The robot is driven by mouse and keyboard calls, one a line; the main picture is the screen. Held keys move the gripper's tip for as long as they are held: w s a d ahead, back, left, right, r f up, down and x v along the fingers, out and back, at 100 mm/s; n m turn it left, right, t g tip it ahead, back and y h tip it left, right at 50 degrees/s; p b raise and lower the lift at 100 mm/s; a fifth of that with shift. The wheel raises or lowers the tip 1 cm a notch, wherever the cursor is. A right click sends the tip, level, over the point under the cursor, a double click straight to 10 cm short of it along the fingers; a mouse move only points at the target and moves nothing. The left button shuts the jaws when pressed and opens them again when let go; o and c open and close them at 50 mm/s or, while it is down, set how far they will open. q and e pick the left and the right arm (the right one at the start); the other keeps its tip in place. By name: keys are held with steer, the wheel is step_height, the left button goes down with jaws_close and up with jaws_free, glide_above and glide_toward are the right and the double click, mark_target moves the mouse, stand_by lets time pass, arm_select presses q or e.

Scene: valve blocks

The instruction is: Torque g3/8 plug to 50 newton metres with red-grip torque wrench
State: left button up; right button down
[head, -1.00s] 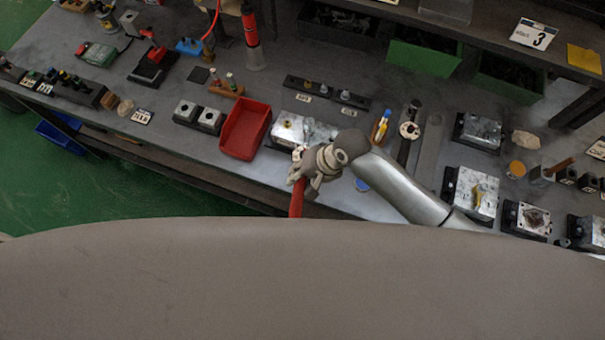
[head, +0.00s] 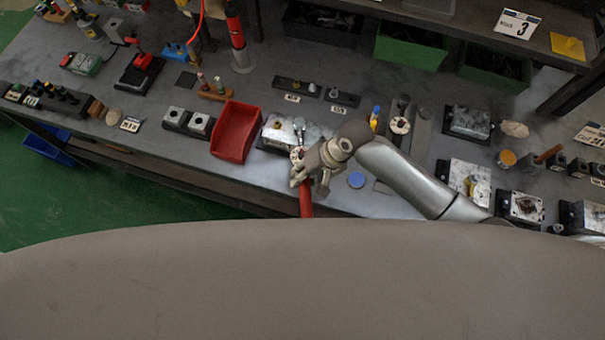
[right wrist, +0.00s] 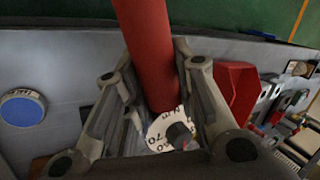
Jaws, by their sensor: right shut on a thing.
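My right gripper (head: 301,180) is shut on the red-grip torque wrench (head: 305,204) at the bench's front edge. In the right wrist view the red grip (right wrist: 147,40) runs between the fingers (right wrist: 155,100), with a white numbered dial (right wrist: 170,133) near the palm. A metal valve block (head: 278,131) lies just beyond the gripper. A round metal piece stands over its top, possibly the wrench head. The G3/8 plug cannot be made out; the wrench and hand cover part of the block. My left gripper is not in view.
A red bin (head: 236,132) stands left of the block. A blue disc (head: 356,180) lies right of the gripper, also in the right wrist view (right wrist: 22,107). More valve blocks (head: 467,178) stand along the bench to the right. Green bins (head: 411,47) are at the back.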

steer(key=shift+r, duration=0.2)
steer(key=shift+r, duration=3.8)
